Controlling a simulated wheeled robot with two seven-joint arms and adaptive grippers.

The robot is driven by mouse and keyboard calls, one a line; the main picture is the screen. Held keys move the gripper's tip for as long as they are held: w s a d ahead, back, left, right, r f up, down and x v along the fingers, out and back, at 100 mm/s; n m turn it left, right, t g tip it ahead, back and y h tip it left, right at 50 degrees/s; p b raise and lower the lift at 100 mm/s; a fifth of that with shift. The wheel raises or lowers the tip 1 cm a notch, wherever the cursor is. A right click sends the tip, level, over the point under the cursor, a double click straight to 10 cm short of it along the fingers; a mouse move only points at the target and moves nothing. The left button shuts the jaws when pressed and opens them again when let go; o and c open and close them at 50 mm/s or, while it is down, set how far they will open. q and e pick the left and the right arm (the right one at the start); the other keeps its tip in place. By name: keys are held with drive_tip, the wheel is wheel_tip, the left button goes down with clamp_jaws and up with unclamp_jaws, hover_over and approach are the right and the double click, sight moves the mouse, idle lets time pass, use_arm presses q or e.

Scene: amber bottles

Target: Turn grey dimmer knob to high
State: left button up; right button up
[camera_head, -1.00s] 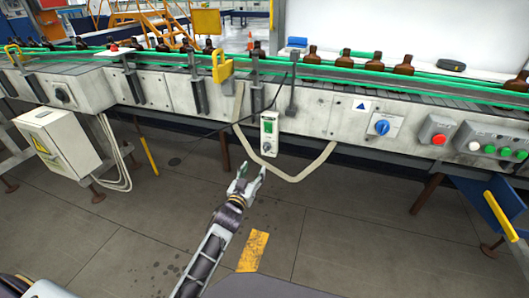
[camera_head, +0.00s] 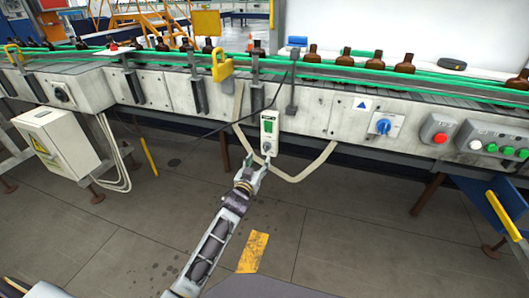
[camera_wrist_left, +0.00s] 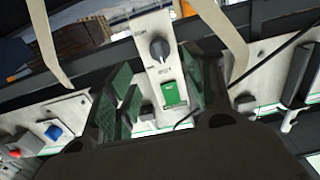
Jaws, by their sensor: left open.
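The grey dimmer knob (camera_wrist_left: 159,48) sits on a pale control plate (camera_wrist_left: 146,25) in the left wrist view, beside a green rocker switch (camera_wrist_left: 175,93). In the head view the same plate (camera_head: 269,124) hangs on the conveyor's front, with the green switch above and the knob low down, partly hidden by my gripper. My left gripper (camera_head: 257,163) is open just in front of the plate's lower end. In the left wrist view its green-padded fingers (camera_wrist_left: 155,95) stand apart on either side of the plate, with nothing between them held. My right gripper is not seen.
A beige cable (camera_head: 312,168) loops beside and below the plate. A blue rotary switch (camera_head: 383,126) and a red button (camera_head: 440,138) are to the right. Amber bottles (camera_head: 405,64) stand on the conveyor above. The floor below is open.

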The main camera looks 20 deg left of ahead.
sight(265, 149)
use_arm(q)
drive_tip(key=shift+w+d+b, duration=0.1)
drive_tip(key=shift+w+b, duration=0.25)
drive_tip(key=shift+w, duration=1.35)
drive_tip(key=shift+w+b, duration=0.3)
drive_tip(key=shift+w, duration=2.05)
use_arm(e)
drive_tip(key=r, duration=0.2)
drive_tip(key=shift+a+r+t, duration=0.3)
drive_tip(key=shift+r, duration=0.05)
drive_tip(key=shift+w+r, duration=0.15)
use_arm(q)
drive_tip(key=shift+c, duration=0.2)
drive_tip(key=c, duration=0.9)
drive_tip(key=shift+d, duration=0.1)
drive_tip(key=shift+c, duration=0.5)
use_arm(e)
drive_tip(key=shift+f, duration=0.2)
